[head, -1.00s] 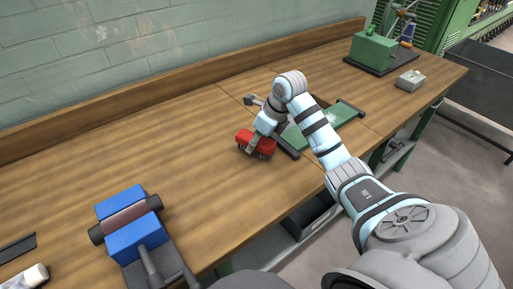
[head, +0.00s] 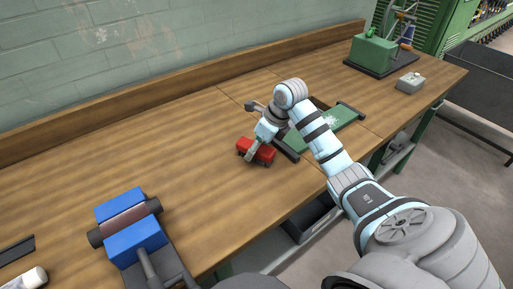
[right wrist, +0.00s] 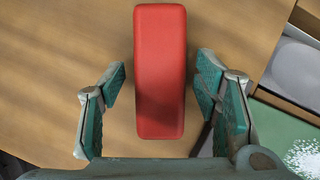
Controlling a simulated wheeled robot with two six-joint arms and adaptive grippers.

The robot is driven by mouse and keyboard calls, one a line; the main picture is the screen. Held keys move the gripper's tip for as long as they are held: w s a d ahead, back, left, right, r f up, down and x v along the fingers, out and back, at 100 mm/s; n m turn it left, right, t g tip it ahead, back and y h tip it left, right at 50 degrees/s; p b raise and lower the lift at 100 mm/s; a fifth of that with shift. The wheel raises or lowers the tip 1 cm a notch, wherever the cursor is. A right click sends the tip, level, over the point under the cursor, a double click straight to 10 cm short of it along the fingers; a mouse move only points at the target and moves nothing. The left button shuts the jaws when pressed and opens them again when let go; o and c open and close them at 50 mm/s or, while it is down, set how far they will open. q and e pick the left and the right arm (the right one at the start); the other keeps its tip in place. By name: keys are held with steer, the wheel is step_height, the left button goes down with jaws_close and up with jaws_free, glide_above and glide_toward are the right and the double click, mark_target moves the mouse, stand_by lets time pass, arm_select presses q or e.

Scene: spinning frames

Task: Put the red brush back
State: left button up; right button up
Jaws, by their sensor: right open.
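The red brush (head: 262,151) lies on the wooden bench, near the middle of the head view. In the right wrist view its red back (right wrist: 160,70) stands lengthwise between my fingers. My right gripper (head: 253,153) is at the brush, pointing down. In the right wrist view the right gripper (right wrist: 161,92) is open, with one finger on each side of the brush and a visible gap on both sides. The brush's underside is hidden. My left gripper is not in view.
A green board with white powder (head: 325,125) and dark bars lies just right of the brush. A blue block device (head: 135,225) stands at the front left. A green machine (head: 375,50) and a small grey box (head: 410,82) stand at the far right. The bench's left middle is clear.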

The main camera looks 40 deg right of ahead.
steer(key=v, duration=1.1)
steer(key=shift+p, duration=0.4)
steer(key=shift+s, duration=0.1)
